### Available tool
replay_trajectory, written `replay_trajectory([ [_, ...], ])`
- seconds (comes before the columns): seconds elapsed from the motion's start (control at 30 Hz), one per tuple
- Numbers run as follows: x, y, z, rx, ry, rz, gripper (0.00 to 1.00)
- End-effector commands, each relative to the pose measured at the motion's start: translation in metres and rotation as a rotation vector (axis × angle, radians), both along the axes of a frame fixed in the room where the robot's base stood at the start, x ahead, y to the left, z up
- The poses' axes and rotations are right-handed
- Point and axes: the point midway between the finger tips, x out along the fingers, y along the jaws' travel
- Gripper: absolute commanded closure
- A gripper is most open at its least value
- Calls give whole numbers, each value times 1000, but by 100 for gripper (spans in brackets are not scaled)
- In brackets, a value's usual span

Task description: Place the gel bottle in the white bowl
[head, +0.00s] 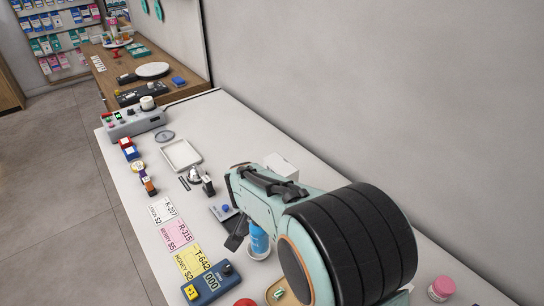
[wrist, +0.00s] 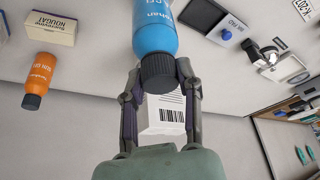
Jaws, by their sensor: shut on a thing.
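My gripper (wrist: 159,74) is shut on the black cap of a blue bottle (wrist: 154,35) with white lettering, which I take for the gel bottle. The fingers lie on both sides of the cap. In the head view the blue bottle (head: 259,241) shows in part below my gripper, and my arm hides the rest. A pale rounded edge (head: 258,254) shows around the lower end of the bottle; it may be the white bowl's rim, but most of it is hidden. I cannot tell whether the bottle touches it.
A white barcode box (wrist: 162,115) shows beyond the fingers. An orange bottle (wrist: 38,80) and a nougat box (wrist: 50,28) stand at left in the wrist view.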

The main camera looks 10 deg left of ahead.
Motion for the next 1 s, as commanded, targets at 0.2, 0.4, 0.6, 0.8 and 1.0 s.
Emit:
replay_trajectory([
  [0.2,13,6,-16,0,-1,-1,100],
  [0.4,16,7,-43,-1,2,0,100],
  [0.6,16,7,-51,1,-2,-1,100],
  [0.8,16,7,-53,0,0,-1,100],
  [1.0,16,7,-60,0,1,-1,100],
])
